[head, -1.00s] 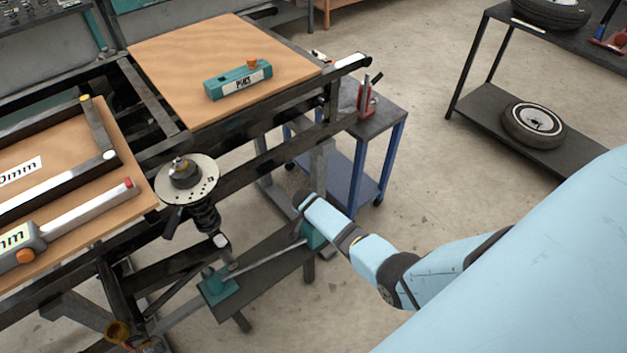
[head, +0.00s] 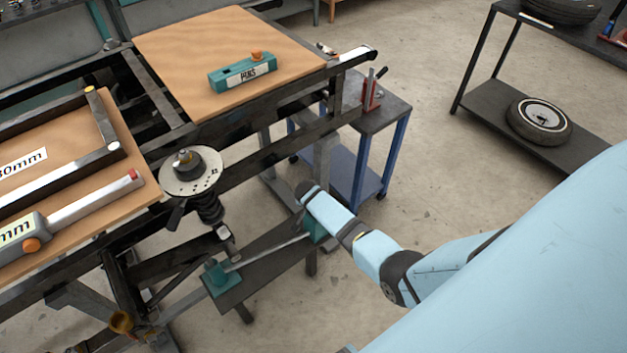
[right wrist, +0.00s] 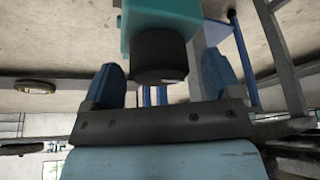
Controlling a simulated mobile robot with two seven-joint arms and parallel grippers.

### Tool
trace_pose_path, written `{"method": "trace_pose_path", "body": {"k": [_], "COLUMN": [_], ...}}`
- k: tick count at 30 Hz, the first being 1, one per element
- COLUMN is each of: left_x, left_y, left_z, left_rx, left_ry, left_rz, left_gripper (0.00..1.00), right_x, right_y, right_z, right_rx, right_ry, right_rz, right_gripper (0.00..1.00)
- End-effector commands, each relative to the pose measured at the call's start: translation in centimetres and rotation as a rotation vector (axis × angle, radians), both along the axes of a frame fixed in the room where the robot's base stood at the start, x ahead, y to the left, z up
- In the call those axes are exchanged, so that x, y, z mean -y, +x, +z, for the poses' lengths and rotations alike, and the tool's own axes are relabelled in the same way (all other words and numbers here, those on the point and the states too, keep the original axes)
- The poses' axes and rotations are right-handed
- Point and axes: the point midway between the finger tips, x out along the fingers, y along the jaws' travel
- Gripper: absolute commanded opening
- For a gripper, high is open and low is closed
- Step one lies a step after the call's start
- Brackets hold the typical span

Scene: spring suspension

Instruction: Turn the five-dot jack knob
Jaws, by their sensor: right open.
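A black cylindrical knob (right wrist: 160,55) sticks out of a teal block (right wrist: 160,14) in the right wrist view. No dots can be made out on it. My right gripper (right wrist: 163,80) is open, with one blue finger on each side of the knob and gaps visible between. In the head view my right gripper (head: 307,192) hangs at the teal block (head: 317,228) on the right end of a low beam, covering part of it; the knob is hidden there. A second teal block (head: 220,280) sits at the beam's left end. My left gripper is not in view.
A spring strut with a round, dotted top plate (head: 191,171) stands left of my right gripper. The workbench frame (head: 270,115) runs above and behind. A blue-legged cart (head: 385,118) stands beyond, with bare floor (head: 460,215) to its right.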

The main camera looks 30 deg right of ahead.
Motion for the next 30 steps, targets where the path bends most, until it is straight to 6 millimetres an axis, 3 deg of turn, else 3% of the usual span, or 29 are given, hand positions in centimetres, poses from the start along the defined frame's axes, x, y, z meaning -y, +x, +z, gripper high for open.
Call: {"method": "trace_pose_path", "body": {"k": [15,21,30], "left_x": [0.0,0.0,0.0], "left_y": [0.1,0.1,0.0], "left_z": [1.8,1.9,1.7], "left_rx": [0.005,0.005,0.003], "left_ry": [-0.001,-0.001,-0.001], "left_rz": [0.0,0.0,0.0], "left_gripper": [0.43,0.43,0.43], "right_x": [-3.4,-4.0,-4.1], "right_y": [-2.3,-2.7,-2.8], "right_z": [9.8,11.5,11.8], "right_rx": [0.002,-0.001,-0.001], "right_ry": [0.001,0.001,0.001], "right_rz": [-0.001,-0.002,-0.001], "right_gripper": [0.84,0.84,0.84]}}
